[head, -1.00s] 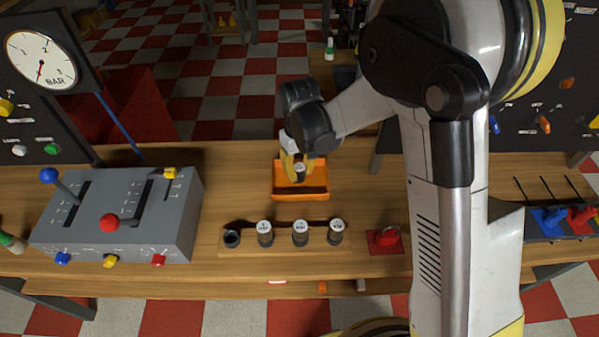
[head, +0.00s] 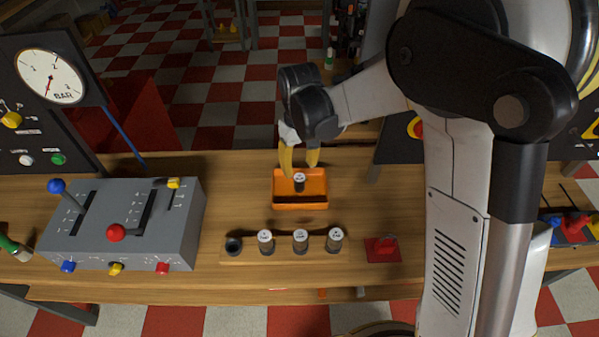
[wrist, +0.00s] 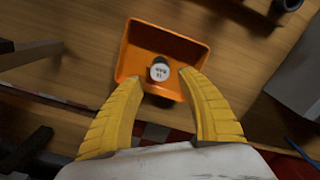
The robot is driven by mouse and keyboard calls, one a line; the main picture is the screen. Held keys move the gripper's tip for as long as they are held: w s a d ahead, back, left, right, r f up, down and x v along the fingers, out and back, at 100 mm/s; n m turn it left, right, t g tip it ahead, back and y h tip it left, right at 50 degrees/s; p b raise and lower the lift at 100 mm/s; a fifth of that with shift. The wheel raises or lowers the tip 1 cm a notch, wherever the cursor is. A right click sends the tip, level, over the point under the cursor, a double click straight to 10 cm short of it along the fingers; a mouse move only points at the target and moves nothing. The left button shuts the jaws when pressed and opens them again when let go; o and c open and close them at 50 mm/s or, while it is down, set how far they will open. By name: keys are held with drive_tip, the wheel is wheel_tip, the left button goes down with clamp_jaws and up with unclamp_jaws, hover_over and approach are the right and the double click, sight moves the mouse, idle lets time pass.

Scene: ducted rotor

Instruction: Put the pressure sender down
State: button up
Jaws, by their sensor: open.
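The pressure sender (head: 299,183) is a small dark cylinder with a white lettered top. It stands in the orange tray (head: 301,206) on the wooden bench. It also shows in the wrist view (wrist: 159,70), inside the tray (wrist: 125,62). My gripper (head: 299,172) is open and empty above the tray. Its yellow fingers (wrist: 162,75) are spread to either side of the sender in the wrist view and look apart from it.
A wooden rack (head: 284,254) in front of the tray holds several similar white-topped cylinders, with an empty-looking socket at its left end. A grey lever box (head: 170,225) stands at left. A red pad (head: 383,250) with a red item lies right of the rack.

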sight(300, 177)
drive_tip(key=s+d+r+m+t, duration=0.1)
drive_tip(key=s+d+r, duration=0.2)
drive_tip(key=r, duration=0.2)
drive_tip(key=s+d+r+m+t+p, duration=0.1)
drive_tip(key=s+d+r, duration=0.15)
drive_tip(key=r, duration=0.25)
drive_tip(key=s+d+r+m+t, duration=0.1)
drive_tip(key=s+d+r, duration=0.15)
drive_tip(key=r, duration=0.35)
drive_tip(key=s+d+r+m+t, duration=0.1)
drive_tip(key=s+d+m+t, duration=0.1)
drive_tip(key=s+d+t, duration=0.2)
drive_tip(key=shift+s+d+r+m, duration=0.15)
drive_tip(key=shift+s+d+m, duration=0.15)
drive_tip(key=shift+s+d, duration=2.05)
drive_tip(key=shift+s+a, duration=0.55)
drive_tip(key=shift+a, duration=0.05)
